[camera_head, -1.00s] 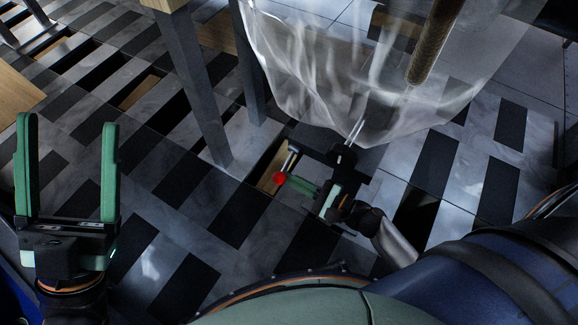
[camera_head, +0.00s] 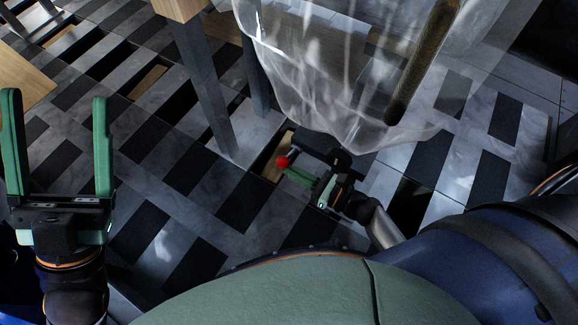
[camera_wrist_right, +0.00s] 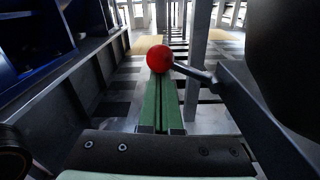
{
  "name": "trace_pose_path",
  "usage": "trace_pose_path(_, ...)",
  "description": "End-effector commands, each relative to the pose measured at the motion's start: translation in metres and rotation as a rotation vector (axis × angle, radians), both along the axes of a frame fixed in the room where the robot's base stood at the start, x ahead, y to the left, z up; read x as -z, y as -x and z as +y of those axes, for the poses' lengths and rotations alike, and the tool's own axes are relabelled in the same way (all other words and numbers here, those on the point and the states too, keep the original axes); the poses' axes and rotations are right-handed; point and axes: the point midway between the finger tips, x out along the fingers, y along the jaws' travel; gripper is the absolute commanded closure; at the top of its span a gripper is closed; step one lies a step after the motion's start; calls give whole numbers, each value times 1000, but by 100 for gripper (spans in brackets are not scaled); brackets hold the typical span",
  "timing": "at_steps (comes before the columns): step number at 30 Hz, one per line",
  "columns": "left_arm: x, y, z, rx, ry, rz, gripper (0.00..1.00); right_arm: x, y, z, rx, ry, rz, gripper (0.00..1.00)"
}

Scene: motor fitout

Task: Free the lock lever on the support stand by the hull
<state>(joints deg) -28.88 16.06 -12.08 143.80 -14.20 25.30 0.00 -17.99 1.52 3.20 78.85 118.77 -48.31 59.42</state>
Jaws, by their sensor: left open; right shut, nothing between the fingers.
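The lock lever shows as a red ball knob (camera_head: 283,162), and in the right wrist view the knob (camera_wrist_right: 159,61) sits on a dark rod (camera_wrist_right: 196,73) running to the right into a dark bracket. My right gripper (camera_head: 290,172) is shut with its green fingers together. Its fingertips (camera_wrist_right: 160,78) lie just at the near side of the knob; I cannot tell whether they touch it. My left gripper (camera_head: 54,98) is open and empty at the far left, away from the lever. The hull is not clearly recognisable.
A translucent plastic sheet (camera_head: 330,70) hangs just beyond my right gripper, with a brown rod (camera_head: 424,62) by it. Table legs (camera_head: 208,92) stand left of the knob. In the right wrist view, blue shelving (camera_wrist_right: 35,48) is at the left. Tiled floor (camera_head: 150,200) lies open between the grippers.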

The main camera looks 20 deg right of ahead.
Motion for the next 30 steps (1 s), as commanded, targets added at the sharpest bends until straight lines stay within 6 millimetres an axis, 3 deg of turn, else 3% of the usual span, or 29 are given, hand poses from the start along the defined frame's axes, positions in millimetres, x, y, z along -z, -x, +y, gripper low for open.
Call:
trace_pose_path(8, -9, 1, 1, -10, 4, -3, 21, -8, -2, 0, 0, 2, -8, 100)
trace_pose_path(18, 5, -12, 3, -26, -3, 60, 21, -9, -2, -1, 1, 4, -8, 100)
trace_pose_path(30, 3, -12, 3, -24, 2, 66, 21, -9, 7, -8, 2, 6, -6, 100)
